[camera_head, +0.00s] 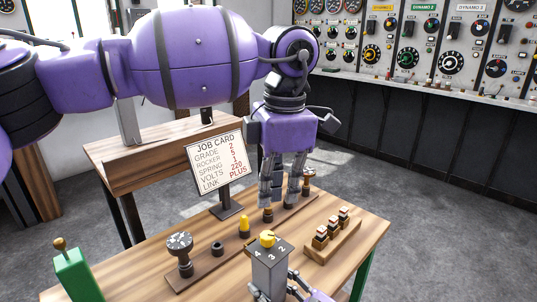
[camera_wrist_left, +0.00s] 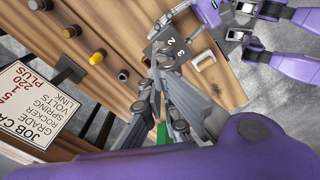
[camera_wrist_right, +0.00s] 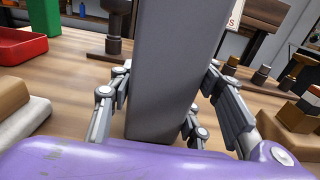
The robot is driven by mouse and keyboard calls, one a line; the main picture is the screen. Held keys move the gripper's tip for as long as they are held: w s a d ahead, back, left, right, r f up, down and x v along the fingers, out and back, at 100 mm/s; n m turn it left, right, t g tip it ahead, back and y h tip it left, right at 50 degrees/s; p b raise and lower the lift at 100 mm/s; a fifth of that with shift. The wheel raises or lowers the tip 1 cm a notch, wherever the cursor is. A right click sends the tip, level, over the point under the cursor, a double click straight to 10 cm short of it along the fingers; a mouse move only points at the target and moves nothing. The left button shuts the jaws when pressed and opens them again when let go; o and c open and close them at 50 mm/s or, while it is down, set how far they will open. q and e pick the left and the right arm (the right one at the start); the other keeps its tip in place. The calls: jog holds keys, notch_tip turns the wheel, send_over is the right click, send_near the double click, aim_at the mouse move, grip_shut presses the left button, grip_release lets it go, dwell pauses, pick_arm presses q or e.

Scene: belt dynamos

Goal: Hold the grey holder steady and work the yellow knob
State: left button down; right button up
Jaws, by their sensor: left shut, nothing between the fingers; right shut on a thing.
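The grey holder (camera_head: 268,272) stands at the front of the wooden table, with numbers 2, 3 and 4 visible on its top. The yellow knob (camera_head: 267,239) sits on that top. My right gripper (camera_head: 280,291) is shut around the holder low down; the holder also fills the middle of the right wrist view (camera_wrist_right: 172,60) between the fingers. My left gripper (camera_head: 281,200) is shut and empty, pointing down above the table behind the holder, apart from the knob. In the left wrist view the holder top (camera_wrist_left: 172,48) is partly hidden by the left fingers (camera_wrist_left: 165,90).
A job card (camera_head: 216,158) stands behind, reading grade 2, rocker 5, spring 1, volts 220, link PLUS. A dark strip with a yellow peg (camera_head: 244,226) and other pegs lies left of the holder. A wooden rack (camera_head: 333,240) stands right. A green block (camera_head: 76,274) stands left.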

aim_at(267, 240)
pick_arm(q)
jog(key=f+n, duration=0.3)
jog(key=f, duration=0.2)
jog(key=f+n, duration=0.2)
jog(key=shift+d+f+n+h, duration=0.3)
jog(key=shift+d+f, duration=0.05)
jog(key=shift+f, duration=0.15)
